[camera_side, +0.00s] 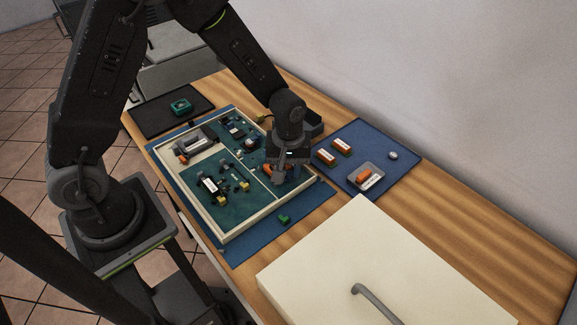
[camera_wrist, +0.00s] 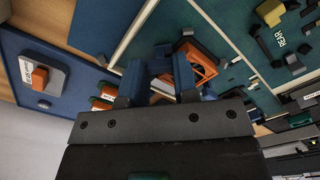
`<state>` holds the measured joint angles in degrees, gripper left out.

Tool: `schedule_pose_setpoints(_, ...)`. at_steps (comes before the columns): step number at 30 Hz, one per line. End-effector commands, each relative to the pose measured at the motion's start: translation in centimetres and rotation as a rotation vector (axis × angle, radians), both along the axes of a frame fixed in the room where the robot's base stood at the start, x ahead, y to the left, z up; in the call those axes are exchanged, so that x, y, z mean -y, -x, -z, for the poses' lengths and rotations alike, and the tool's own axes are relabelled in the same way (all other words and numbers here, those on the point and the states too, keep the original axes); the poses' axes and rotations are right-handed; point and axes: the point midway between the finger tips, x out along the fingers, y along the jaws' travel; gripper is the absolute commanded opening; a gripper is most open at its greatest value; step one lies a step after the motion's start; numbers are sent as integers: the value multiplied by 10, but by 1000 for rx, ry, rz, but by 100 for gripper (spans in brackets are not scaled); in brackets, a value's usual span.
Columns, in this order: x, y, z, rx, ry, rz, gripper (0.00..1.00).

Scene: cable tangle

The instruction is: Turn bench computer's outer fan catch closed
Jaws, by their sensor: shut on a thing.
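The bench computer is a shallow cream-rimmed case (camera_side: 186,195) with green boards, lying open on a blue mat. My gripper (camera_side: 280,180) points down into the case near its right wall. In the wrist view my gripper's fingers (camera_wrist: 160,82) are close together beside an orange frame (camera_wrist: 207,68), which looks like the fan. The fingers are shut on a small part there, which seems to be the outer fan catch. That part is mostly hidden by the fingers, so its angle cannot be told.
A blue mat (camera_side: 376,142) to the right carries two orange labelled blocks (camera_side: 334,151) and a small grey tray (camera_side: 373,183). A large cream box with a handle (camera_side: 375,302) fills the front right. A small green piece (camera_side: 285,219) lies before the case. A dark mat (camera_side: 150,116) is at back left.

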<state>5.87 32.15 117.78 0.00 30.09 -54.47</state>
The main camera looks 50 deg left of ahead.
Motion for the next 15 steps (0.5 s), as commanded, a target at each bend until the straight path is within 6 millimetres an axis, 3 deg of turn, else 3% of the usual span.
schedule_pose_setpoints(15, 0, 0, 0, 1, -1, 484, 4)
